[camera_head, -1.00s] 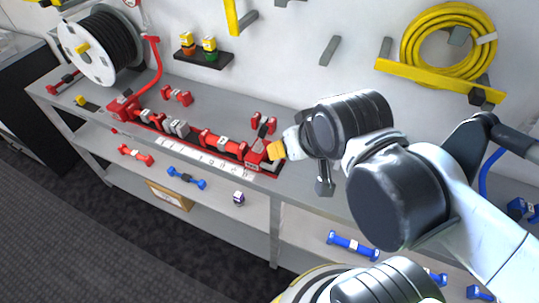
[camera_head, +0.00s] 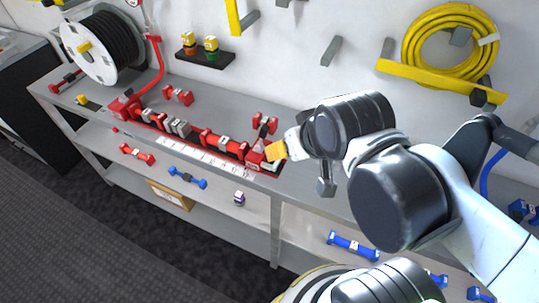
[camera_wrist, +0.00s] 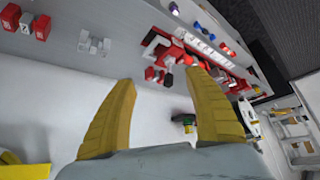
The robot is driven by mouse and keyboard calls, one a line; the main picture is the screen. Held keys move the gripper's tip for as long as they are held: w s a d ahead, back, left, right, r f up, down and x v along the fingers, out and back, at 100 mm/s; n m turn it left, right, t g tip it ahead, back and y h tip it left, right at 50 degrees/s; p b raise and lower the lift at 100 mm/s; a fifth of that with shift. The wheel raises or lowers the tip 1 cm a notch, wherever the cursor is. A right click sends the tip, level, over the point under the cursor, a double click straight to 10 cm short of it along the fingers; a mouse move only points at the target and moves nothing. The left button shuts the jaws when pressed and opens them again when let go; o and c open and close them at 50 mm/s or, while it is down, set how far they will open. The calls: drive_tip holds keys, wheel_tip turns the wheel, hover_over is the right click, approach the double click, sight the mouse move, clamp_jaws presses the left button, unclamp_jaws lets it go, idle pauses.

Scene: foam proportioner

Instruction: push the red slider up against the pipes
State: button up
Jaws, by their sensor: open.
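A row of red pipe pieces and grey fittings (camera_head: 178,127) lies in a red rack along the workbench. At the rack's right end is a red block (camera_head: 254,158) that looks like the red slider; where it ends and the pipes begin is unclear. My gripper (camera_head: 277,150) is right beside this end, its yellow fingers partly hidden by the wrist. In the wrist view my gripper (camera_wrist: 161,76) is open, with nothing between its two yellow fingers. The red parts at the rack's end (camera_wrist: 166,50) show just beyond the fingertips. Whether a finger touches them cannot be told.
Loose red fittings (camera_head: 177,96) stand behind the rack. A hose reel (camera_head: 98,50) is at the left end. A small black wall shelf (camera_head: 204,58) and a yellow hose coil (camera_head: 449,47) are on the wall. Blue pipes (camera_head: 353,245) lie on the lower shelf.

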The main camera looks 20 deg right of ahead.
drive_tip(key=o, duration=0.6)
drive_tip(key=shift+w+d, duration=0.1)
drive_tip(key=shift+c, duration=0.2)
drive_tip(key=shift+o, duration=0.2)
drive_tip(key=shift+w+d+n, duration=0.15)
drive_tip(key=shift+w+n, duration=0.2)
drive_tip(key=shift+n, duration=0.05)
drive_tip(key=n+g+y+p, duration=0.3)
drive_tip(key=n+g, duration=0.1)
drive_tip(key=n, duration=0.4)
approach(266, 157)
drive_tip(key=s+d+r, duration=0.3)
drive_tip(key=d, duration=0.1)
drive_tip(key=b+x, duration=0.5)
drive_tip(key=x, duration=0.6)
drive_tip(key=shift+a+f, duration=0.15)
drive_tip(key=shift+f, duration=0.05)
drive_tip(key=shift+s, duration=0.1)
drive_tip(key=shift+c, duration=0.4)
